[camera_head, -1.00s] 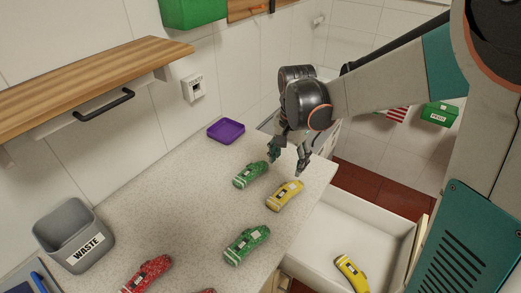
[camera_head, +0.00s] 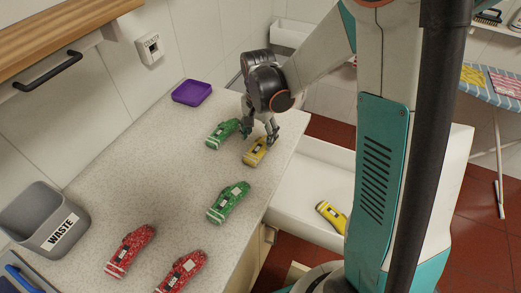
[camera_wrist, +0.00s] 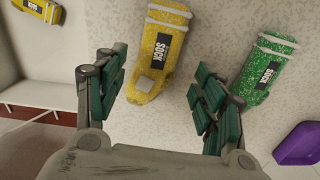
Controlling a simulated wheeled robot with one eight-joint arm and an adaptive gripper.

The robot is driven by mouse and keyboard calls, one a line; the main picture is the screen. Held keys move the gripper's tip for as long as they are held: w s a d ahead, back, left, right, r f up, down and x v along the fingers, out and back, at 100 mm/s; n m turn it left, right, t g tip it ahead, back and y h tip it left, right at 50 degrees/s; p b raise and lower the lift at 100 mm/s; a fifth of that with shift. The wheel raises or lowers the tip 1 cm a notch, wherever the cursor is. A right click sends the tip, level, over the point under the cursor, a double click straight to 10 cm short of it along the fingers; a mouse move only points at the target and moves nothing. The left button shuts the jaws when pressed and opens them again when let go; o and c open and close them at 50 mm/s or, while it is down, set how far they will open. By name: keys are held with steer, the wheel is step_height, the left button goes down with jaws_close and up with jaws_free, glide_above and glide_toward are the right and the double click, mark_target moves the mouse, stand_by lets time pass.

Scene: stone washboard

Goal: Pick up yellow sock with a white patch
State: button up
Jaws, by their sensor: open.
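A yellow sock (camera_head: 254,153) lies on the speckled countertop near its right edge. In the wrist view this yellow sock (camera_wrist: 162,45) shows a black SOCK label, white bands and a pale square patch near its lower end. My gripper (camera_head: 259,134) is open just above the sock's far end. In the wrist view my gripper's (camera_wrist: 160,92) green-padded fingers stand apart on either side of the patched end, with nothing held. Another yellow sock (camera_head: 331,216) lies in the open white drawer; whether it has a patch is unclear.
A green sock (camera_head: 222,133) lies close to the left of my gripper. Another green sock (camera_head: 229,202) and red socks (camera_head: 131,249) lie nearer. A purple tray (camera_head: 191,92) and grey WASTE bin (camera_head: 42,222) stand on the counter. The white drawer (camera_head: 300,190) is open at right.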

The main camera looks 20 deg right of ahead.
mark_target(260, 145)
step_height(260, 145, down, 4)
steer(key=shift+d+b, duration=0.1)
steer(key=shift+b, duration=0.55)
steer(key=shift+c, duration=0.3)
steer(key=c, duration=0.8)
steer(key=shift+r, duration=0.2)
step_height(260, 145, up, 20)
steer(key=p, duration=0.5)
steer(key=shift+s+f+p, duration=0.1)
steer(key=shift+f+p, duration=0.05)
steer(key=shift+p, duration=0.25)
